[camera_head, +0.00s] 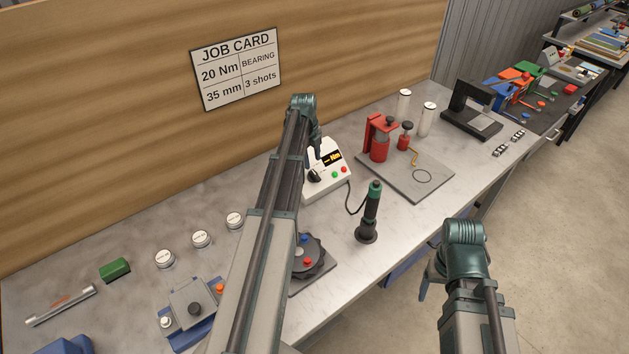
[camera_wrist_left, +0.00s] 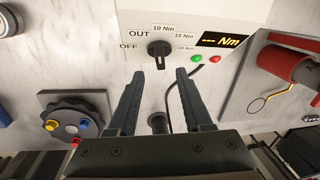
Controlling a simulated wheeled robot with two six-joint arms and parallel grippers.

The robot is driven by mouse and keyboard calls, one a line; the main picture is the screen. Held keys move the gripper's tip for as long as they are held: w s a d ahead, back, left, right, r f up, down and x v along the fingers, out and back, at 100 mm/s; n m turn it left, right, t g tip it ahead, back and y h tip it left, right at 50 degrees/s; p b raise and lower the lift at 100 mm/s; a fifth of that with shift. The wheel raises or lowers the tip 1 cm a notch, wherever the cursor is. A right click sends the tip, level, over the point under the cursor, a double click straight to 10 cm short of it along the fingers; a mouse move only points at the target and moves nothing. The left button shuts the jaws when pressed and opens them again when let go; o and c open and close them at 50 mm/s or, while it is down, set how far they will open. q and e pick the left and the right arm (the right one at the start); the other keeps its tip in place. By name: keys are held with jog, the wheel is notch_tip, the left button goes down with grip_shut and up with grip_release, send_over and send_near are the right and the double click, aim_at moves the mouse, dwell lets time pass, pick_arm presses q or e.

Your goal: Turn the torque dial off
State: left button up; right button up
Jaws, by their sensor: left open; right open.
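The torque dial is a black knob (camera_head: 315,176) on the sloped face of a white control box (camera_head: 337,183) with a yellow-on-black display. In the left wrist view the dial (camera_wrist_left: 159,51) has OFF at its left and 10, 15 and 20 Nm labels around its top and right. Its grip bar looks roughly upright; I cannot tell which label it points to. The display (camera_wrist_left: 220,40) reads "--- Nm". My left gripper (camera_wrist_left: 160,72) is open, its fingers apart, with the dial beyond and between the tips. My right gripper (camera_head: 430,277) is open, low at the right, away from the box.
Green and red buttons (camera_wrist_left: 205,59) sit right of the dial. A cable runs to a dark upright screwdriver (camera_head: 370,212) in front of the box. A rotary fixture (camera_head: 311,256) is nearer, partly behind my left arm. A red press (camera_head: 379,140) stands on a grey plate at right.

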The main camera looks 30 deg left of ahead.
aim_at(314, 173)
pick_arm(q)
jog(key=f+b, duration=0.4)
jog(key=f, duration=0.1)
jog(key=w+f+b, duration=0.1)
jog(key=f+b, duration=0.2)
jog(key=shift+d, duration=0.1)
jog(key=shift+c, duration=0.2)
grip_shut()
